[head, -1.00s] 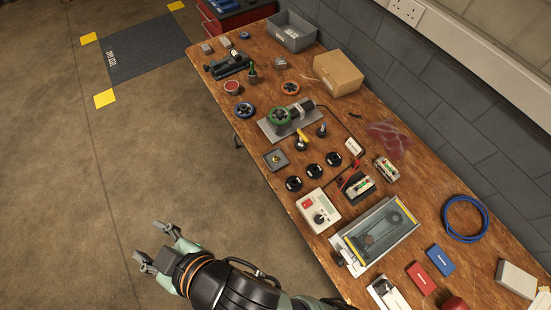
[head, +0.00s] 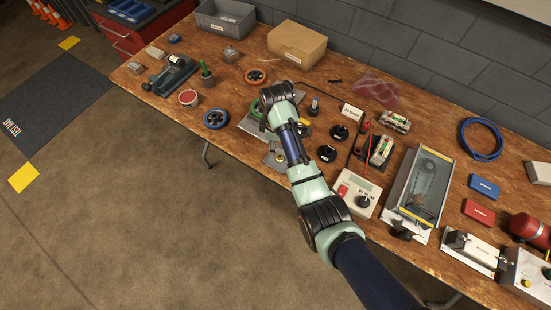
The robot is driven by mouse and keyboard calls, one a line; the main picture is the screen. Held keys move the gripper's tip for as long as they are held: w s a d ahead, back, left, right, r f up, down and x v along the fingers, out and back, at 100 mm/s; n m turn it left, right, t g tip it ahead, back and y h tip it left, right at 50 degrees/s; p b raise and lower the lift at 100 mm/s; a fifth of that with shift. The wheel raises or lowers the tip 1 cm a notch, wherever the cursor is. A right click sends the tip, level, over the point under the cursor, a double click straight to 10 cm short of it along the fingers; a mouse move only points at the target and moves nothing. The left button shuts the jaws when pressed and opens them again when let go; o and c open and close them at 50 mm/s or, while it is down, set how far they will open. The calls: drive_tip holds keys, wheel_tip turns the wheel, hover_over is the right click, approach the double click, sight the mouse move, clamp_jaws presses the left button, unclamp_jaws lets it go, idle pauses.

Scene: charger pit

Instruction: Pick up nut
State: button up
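The small grey square tray (head: 271,162) lies near the front edge of the bench, partly covered by my arm. A small brass-coloured piece, likely the nut, sat on this tray in the earlier head view; now I cannot make it out clearly. My arm reaches in from the lower right, and its wrist bends down over the bench close to the tray. My gripper is mostly hidden behind my wrist and forearm. I cannot see its fingertips, whether they touch anything, or whether they hold anything.
The wooden bench (head: 225,148) is crowded. A green ring (head: 256,110) on a plate and black round parts (head: 326,153) are near my arm. A grey-white meter box (head: 357,192) stands right of my forearm. A blue ring (head: 216,119) lies to the left.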

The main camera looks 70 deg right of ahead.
drive_tip(key=f, duration=0.1)
drive_tip(key=s+f, duration=0.1)
drive_tip(key=shift+s+d+f+b, duration=0.15)
drive_tip(key=shift+d+f+b, duration=0.2)
drive_tip(key=shift+f, duration=0.05)
wheel_tip(320, 180, down, 6)
drive_tip(key=shift+a+r+b, duration=0.15)
drive_tip(key=shift+r+b, duration=0.05)
drive_tip(key=shift+b, duration=1.05)
drive_tip(key=shift+w+r, duration=0.1)
drive_tip(key=shift+w, duration=0.1)
clamp_jaws()
drive_tip(key=shift+r, duration=0.1)
wheel_tip(320, 180, up, 20)
drive_tip(key=p, duration=1)
